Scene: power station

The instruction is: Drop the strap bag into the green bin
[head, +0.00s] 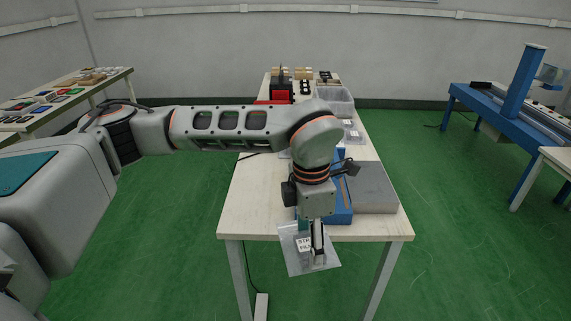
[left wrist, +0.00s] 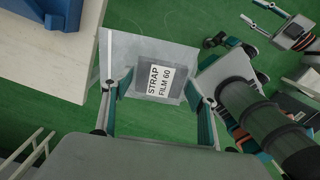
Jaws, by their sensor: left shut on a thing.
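The strap bag (head: 297,262) is a clear flat bag with a pale label, and it hangs just off the table's front edge above the green floor. In the left wrist view the bag (left wrist: 155,80) shows its label reading "STRAP FILM 60". My left gripper (head: 318,258) points down and is shut on the bag. My right gripper (left wrist: 247,12) shows at the top right of the left wrist view, empty, with its fingers apart. I cannot make out a green bin in either view.
The wooden table (head: 258,200) carries a grey box (head: 374,190), a blue item (head: 342,208) partly behind my arm, and a clear container (head: 335,102) farther back. A side table (head: 30,115) stands left and a blue bench (head: 480,105) right. The floor between is clear.

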